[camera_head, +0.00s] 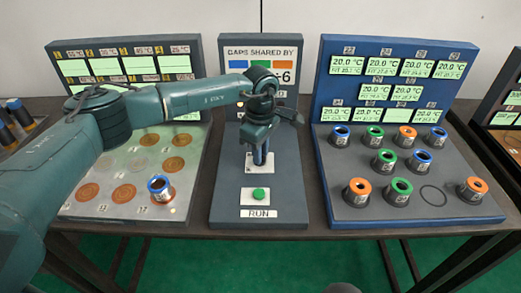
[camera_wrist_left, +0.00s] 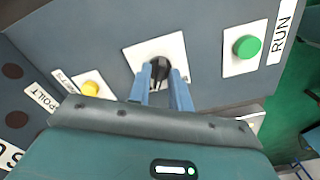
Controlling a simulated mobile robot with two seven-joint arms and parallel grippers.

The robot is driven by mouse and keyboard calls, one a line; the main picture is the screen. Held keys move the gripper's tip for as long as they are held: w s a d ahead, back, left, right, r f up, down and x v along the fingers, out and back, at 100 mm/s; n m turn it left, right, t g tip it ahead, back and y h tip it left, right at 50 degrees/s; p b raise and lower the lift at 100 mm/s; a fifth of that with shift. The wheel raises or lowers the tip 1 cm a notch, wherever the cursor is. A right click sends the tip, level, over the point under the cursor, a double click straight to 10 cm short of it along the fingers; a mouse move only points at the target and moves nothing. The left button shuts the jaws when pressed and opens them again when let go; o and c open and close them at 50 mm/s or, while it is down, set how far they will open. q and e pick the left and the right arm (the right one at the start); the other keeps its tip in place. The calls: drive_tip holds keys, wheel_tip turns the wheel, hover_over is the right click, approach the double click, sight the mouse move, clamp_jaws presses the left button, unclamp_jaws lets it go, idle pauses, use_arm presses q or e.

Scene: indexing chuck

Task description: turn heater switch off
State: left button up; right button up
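The heater switch is a black knob (camera_wrist_left: 160,67) on a white plate (camera_wrist_left: 139,53) on the grey middle panel. In the head view the plate (camera_head: 252,169) shows, but my gripper hides the knob. My left gripper (camera_head: 260,161) points down at the plate. In the left wrist view the blue fingers of my left gripper (camera_wrist_left: 161,75) stand on both sides of the knob and appear to touch it. A yellow lamp (camera_wrist_left: 90,88) is beside the plate, its label partly readable. My right gripper is not in view.
A green RUN button (camera_head: 258,194) sits on the same panel, nearer the front edge. A blue-backed panel (camera_head: 395,82) with several ringed cups stands at the right. A left panel (camera_head: 118,208) holds several copper discs and a blue-ringed cup (camera_head: 160,188).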

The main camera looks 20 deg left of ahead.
use_arm(q)
clamp_jaws()
